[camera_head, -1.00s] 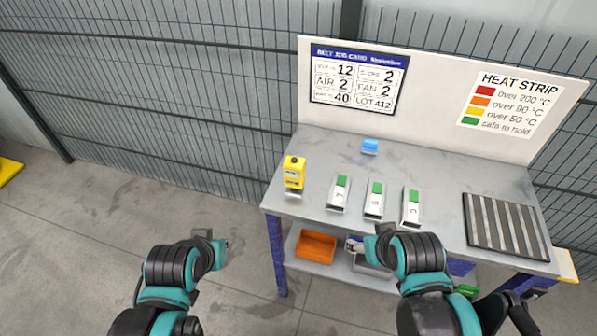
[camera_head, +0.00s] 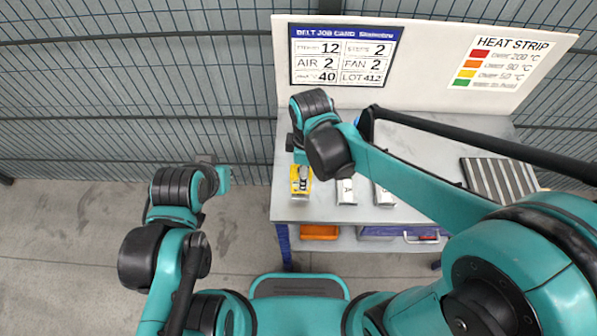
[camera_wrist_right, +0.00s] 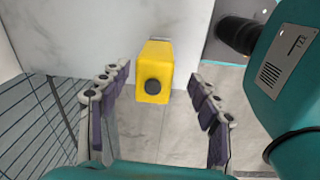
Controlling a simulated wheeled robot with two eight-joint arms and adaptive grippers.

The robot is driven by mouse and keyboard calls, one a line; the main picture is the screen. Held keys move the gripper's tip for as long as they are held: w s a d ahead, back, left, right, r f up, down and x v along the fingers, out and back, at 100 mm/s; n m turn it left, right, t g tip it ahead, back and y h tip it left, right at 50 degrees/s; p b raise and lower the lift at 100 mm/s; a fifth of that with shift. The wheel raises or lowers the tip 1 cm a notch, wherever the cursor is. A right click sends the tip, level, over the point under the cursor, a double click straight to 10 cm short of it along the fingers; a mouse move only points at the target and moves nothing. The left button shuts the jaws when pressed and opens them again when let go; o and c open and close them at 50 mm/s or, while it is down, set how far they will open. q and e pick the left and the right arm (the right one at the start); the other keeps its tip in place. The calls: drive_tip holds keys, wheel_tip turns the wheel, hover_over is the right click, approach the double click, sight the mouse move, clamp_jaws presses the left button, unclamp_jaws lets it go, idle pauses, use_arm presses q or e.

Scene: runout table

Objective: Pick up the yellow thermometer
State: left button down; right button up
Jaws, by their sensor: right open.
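The yellow thermometer (camera_head: 295,179) stands near the left front corner of the grey table (camera_head: 320,211). My right arm reaches over it from the right and partly hides it. In the right wrist view the thermometer (camera_wrist_right: 153,65) lies between the two finger rows of my right gripper (camera_wrist_right: 158,76), with a visible gap on each side. The right gripper is open and empty. My left arm hangs left of the table, its gripper (camera_head: 207,160) small and mostly hidden, away from the thermometer.
Two pale labelled pieces (camera_head: 346,192) (camera_head: 384,195) stand right of the thermometer. A ribbed dark plate (camera_head: 498,180) lies at the table's right. A board with a job card (camera_head: 345,55) and heat strip chart rises behind. An orange bin (camera_head: 319,232) sits on the shelf below.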

drive_tip(key=shift+a+n, duration=0.25)
drive_tip(key=shift+n, duration=0.05)
drive_tip(key=shift+a, duration=0.25)
drive_tip(key=shift+w+a+f+n, duration=0.15)
drive_tip(key=shift+a+f+n, duration=0.05)
drive_tip(key=shift+f, duration=0.25)
drive_tip(key=shift+w+a+f+n, duration=0.15)
drive_tip(key=shift+f+n, duration=0.05)
drive_tip(key=shift+f, duration=0.2)
drive_tip(key=f+b, duration=0.1)
drive_tip(key=f, duration=0.2)
drive_tip(key=f+b, duration=0.1)
drive_tip(key=f, duration=0.1)
drive_tip(key=shift+w+d+f+b, duration=0.15)
drive_tip(key=shift+d+f+b, duration=0.15)
drive_tip(key=shift+f, duration=0.5)
use_arm(q)
drive_tip(key=shift+w+f, duration=0.25)
drive_tip(key=shift+f, duration=0.95)
use_arm(e)
drive_tip(key=shift+r, duration=0.1)
drive_tip(key=c, duration=1.3)
